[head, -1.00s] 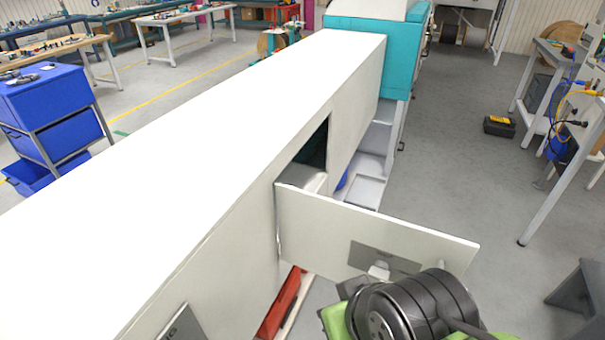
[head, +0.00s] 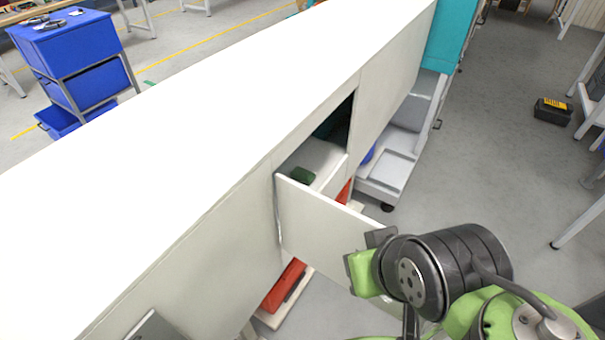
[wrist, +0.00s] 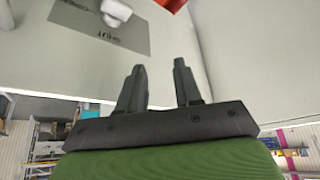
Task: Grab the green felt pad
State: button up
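A small dark green pad (head: 302,174), which looks like the felt pad, lies on a pale surface inside the cabinet opening in the head view. The hinged cabinet door (head: 315,225) stands open in front of that opening. My gripper (wrist: 158,70) shows in the wrist view with its two dark fingers apart and nothing between them. The door's grey label plate (wrist: 100,22) and white knob (wrist: 116,12) are above and left of the fingers. In the head view my gripper is on the outer side of the door, its fingertips hard to make out.
The long white cabinet top (head: 200,130) fills the left. A red object (head: 284,286) lies low below the door. A blue drawer unit (head: 75,60) stands far left. A black-and-yellow case (head: 553,110) is on the floor at right, with open floor around it.

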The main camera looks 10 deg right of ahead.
aim_at(301, 175)
jog(key=k+u, duration=0.35)
jog(key=u, duration=0.2)
jog(key=l+u, duration=0.1)
jog(key=u, duration=0.85)
jog(key=k+l+u, duration=0.1)
jog(key=u, duration=0.85)
jog(key=k+u, duration=0.1)
jog(key=u, duration=0.35)
jog(key=k+l+u, duration=0.25)
jog(key=u, duration=0.2)
jog(key=k+l+u, duration=0.25)
jog(key=u, duration=0.25)
jog(key=k+u, duration=0.65)
jog(key=u, duration=0.3)
jog(key=k+l+u, duration=0.1)
jog(key=k+u, duration=0.25)
jog(key=k, duration=0.15)
jog(key=k+u, duration=0.35)
jog(key=k, duration=0.15)
jog(key=k+l+z, duration=0.15)
jog(key=z, duration=0.2)
jog(key=k+l+z, duration=0.2)
jog(key=z, duration=0.15)
